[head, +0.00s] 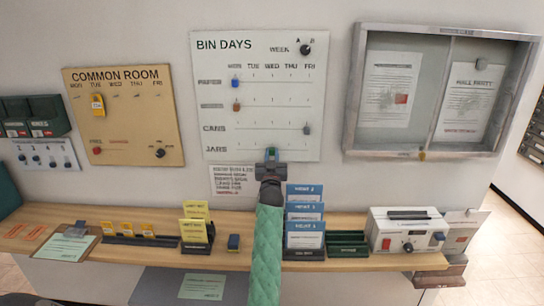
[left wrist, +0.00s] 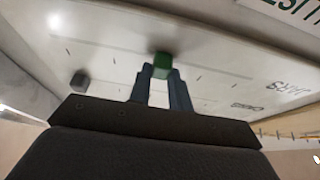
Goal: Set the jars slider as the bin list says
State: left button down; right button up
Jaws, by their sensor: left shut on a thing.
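The white BIN DAYS board (head: 262,65) hangs on the wall with rows for sliders under MON to FRI. My left gripper (head: 271,156) reaches up to the JARS row and is shut on the green jars slider (head: 271,150), roughly under WED. In the left wrist view the green slider (left wrist: 162,61) sits between the two fingertips (left wrist: 160,74). The bin list (head: 232,181) is a sheet just below the board, partly hidden at its right by my arm; its text is too small to read. My right gripper is not in view.
The blue slider (head: 235,83) and brown slider (head: 237,106) are near MON; the grey CANS slider (head: 306,129) is near FRI. A WEEK knob (head: 305,50) is at the top right. Card holders stand on the wooden shelf (head: 120,257) below. A glass noticeboard (head: 405,60) hangs right.

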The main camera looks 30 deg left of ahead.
aim_at(256, 146)
pick_arm(q)
jog(key=s+a, duration=0.2)
jog(key=a, duration=0.1)
jog(key=s+a, duration=0.1)
jog(key=shift+a+f+b, duration=0.1)
jog(key=shift+a+b, duration=0.2)
jog(key=shift+a, duration=0.05)
jog(key=shift+s+a, duration=0.1)
jog(key=shift+a, duration=0.15)
jog(key=c, duration=1.3)
grip_release()
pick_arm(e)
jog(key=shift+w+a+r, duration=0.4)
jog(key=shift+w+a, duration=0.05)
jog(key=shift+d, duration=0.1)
